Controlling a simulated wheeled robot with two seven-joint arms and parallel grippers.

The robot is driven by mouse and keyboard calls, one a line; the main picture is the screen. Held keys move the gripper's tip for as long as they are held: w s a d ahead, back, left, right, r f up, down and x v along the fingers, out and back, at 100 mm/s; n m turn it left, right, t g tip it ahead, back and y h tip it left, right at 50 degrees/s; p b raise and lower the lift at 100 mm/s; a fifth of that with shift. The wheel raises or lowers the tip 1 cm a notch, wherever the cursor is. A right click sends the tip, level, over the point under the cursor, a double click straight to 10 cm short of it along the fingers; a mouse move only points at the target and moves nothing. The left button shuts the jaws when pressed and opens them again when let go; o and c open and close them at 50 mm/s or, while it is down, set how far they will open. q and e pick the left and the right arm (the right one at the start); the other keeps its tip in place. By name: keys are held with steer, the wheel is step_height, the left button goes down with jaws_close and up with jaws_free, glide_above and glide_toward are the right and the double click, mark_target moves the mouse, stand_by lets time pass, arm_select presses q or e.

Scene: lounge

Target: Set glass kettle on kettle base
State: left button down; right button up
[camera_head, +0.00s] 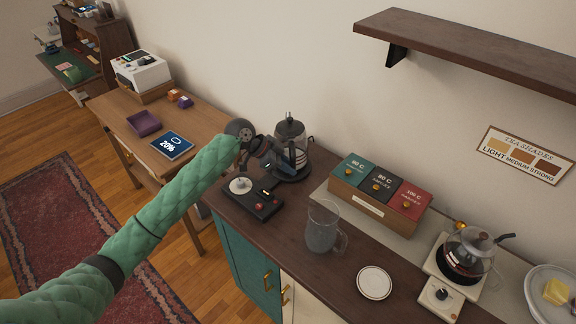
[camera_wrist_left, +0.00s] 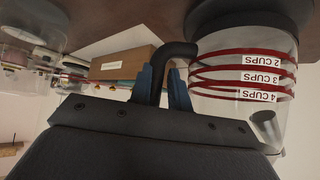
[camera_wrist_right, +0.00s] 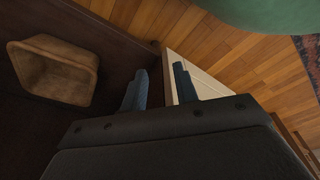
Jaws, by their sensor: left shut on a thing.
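The glass kettle (camera_head: 290,141), with a dark lid and black handle, is at the back of the dark counter. My left gripper (camera_head: 262,151) is shut on its black handle. The left wrist view shows the fingers (camera_wrist_left: 164,85) on both sides of the handle, beside the glass kettle (camera_wrist_left: 238,75) with its red cup lines. A dark round base (camera_head: 292,174) shows directly under the kettle; I cannot tell whether the two touch. My right gripper (camera_wrist_right: 160,78) is open and empty, outside the head view.
A black control box (camera_head: 254,198) lies in front of the kettle. A clear pitcher (camera_head: 322,228), a white saucer (camera_head: 374,283), a box of tea tins (camera_head: 365,210) and a glass teapot (camera_head: 466,254) on a warmer stand to the right. A brown bin (camera_wrist_right: 52,70) shows in the right wrist view.

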stand_by(0.7)
arm_select(q)
steer(key=shift+f, duration=0.5)
stand_by(0.3)
steer(key=c, duration=1.6)
jaws_free()
steer(key=shift+p+v, duration=1.8)
steer(key=shift+v, duration=3.7)
steer(key=shift+a, duration=0.1)
